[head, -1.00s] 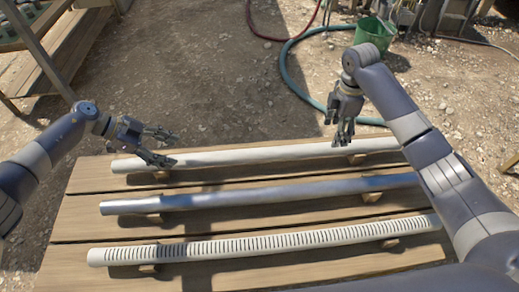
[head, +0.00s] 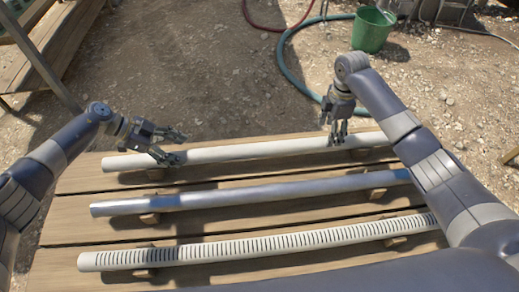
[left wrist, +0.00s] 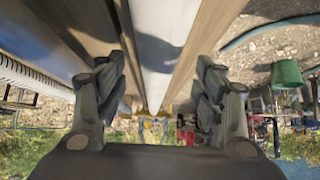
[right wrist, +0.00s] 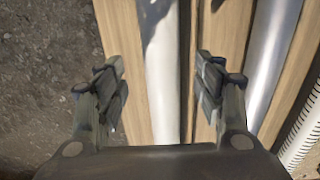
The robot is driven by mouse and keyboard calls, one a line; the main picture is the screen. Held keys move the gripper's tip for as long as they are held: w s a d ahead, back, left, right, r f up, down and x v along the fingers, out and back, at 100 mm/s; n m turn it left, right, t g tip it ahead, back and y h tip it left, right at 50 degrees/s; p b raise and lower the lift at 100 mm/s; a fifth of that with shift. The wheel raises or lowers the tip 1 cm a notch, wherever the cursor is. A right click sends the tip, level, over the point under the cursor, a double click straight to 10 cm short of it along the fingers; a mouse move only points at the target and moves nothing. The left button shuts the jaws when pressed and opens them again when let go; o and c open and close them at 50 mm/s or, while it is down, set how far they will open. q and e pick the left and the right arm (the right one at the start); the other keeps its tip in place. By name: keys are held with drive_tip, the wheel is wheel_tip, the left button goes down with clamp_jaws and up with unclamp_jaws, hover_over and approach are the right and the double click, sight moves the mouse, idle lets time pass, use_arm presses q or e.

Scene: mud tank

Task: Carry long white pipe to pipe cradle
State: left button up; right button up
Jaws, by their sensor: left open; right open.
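The long white pipe (head: 245,152) lies at the far side of the wooden table, resting on small wooden blocks. My left gripper (head: 172,146) is open at the pipe's left part. In the left wrist view the pipe (left wrist: 158,50) runs between the spread fingers. My right gripper (head: 338,133) is open over the pipe's right part, fingers pointing down. In the right wrist view the pipe (right wrist: 160,85) shows between the open fingers, closer to the left one. Neither gripper holds it. I cannot tell which thing is the pipe cradle.
A grey metal pipe (head: 250,192) and a slotted white pipe (head: 260,243) lie parallel, nearer to me, on the table (head: 75,232). A wooden bench (head: 62,50) stands at the back left. A green bucket (head: 371,30) and a teal hose (head: 290,70) lie beyond on open gravel.

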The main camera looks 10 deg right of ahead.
sight(187, 153)
use_arm(q)
drive_tip(key=x, duration=0.4)
drive_tip(key=shift+s+d, duration=0.15)
use_arm(e)
wheel_tip(187, 153, down, 4)
drive_tip(key=shift+s+f, duration=0.1)
drive_tip(key=shift+s, duration=0.05)
use_arm(q)
drive_tip(key=shift+d+f, duration=0.45)
drive_tip(key=shift+f, duration=0.15)
use_arm(e)
drive_tip(key=shift+f, duration=0.7)
use_arm(q)
drive_tip(key=shift+r, duration=0.15)
clamp_jaws()
use_arm(e)
drive_tip(key=shift+r, duration=0.1)
clamp_jaws()
